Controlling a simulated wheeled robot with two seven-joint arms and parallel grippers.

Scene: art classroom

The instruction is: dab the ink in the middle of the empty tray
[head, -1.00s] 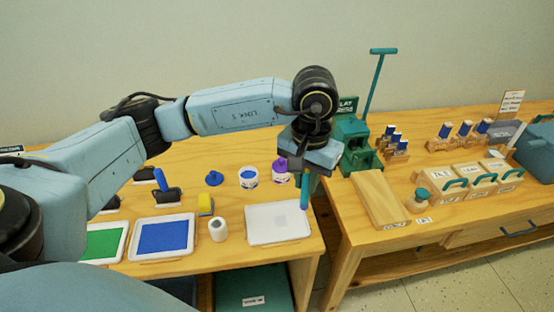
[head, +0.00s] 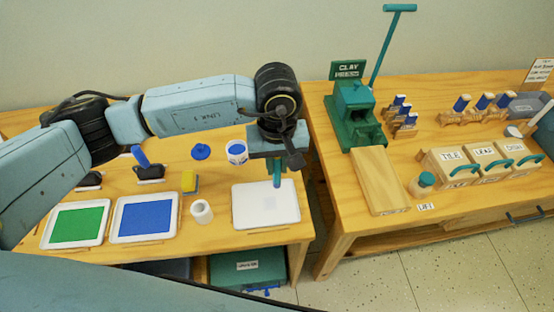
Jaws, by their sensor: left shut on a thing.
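My left gripper (head: 277,157) is shut on a slim teal tool (head: 277,175), which points down. Its lower end shows against the back part of the empty white tray (head: 247,214), right of the tray's middle. I cannot tell whether it touches the tray. A faint grey patch shows on the tray, perhaps a shadow. To the left are a tray of blue ink (head: 116,232) and a tray of green ink (head: 48,240). My right gripper is not in view.
A white roll-like cup (head: 201,212) stands left of the empty tray. A yellow block (head: 189,182), a blue knob (head: 201,151) and a blue-topped pot (head: 237,152) stand behind. A green clay press (head: 353,118) is on the right table, across a gap.

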